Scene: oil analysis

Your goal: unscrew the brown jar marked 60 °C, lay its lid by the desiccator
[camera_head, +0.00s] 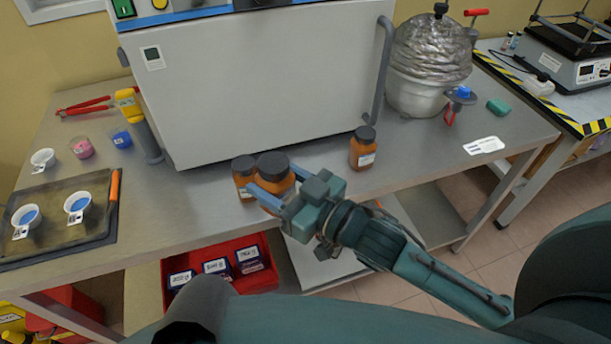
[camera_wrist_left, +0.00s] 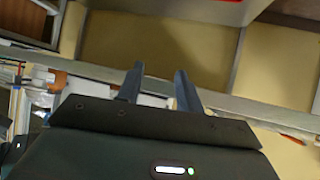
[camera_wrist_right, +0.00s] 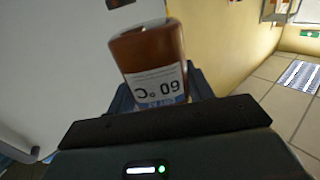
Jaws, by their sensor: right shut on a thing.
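My right gripper (camera_head: 270,181) is shut on a brown jar (camera_head: 279,186) with a dark lid (camera_head: 272,164), at the front edge of the bench. In the right wrist view the jar (camera_wrist_right: 150,50) fills the middle, and its white label (camera_wrist_right: 160,88) reads 60 °C, upside down in the picture; its lid is not visible there. My left gripper (camera_wrist_left: 158,85) is open and empty in the left wrist view; its fingers do not show in the head view. A silvery domed vessel on a white base, seemingly the desiccator (camera_head: 428,55), stands at the back right of the bench.
Two other brown jars with dark lids stand close by, one left (camera_head: 243,182) and one right (camera_head: 362,150). A large oven (camera_head: 260,85) stands behind. A tray (camera_head: 60,190) with small dishes lies left. A white card (camera_head: 484,145) lies right, with clear bench around it.

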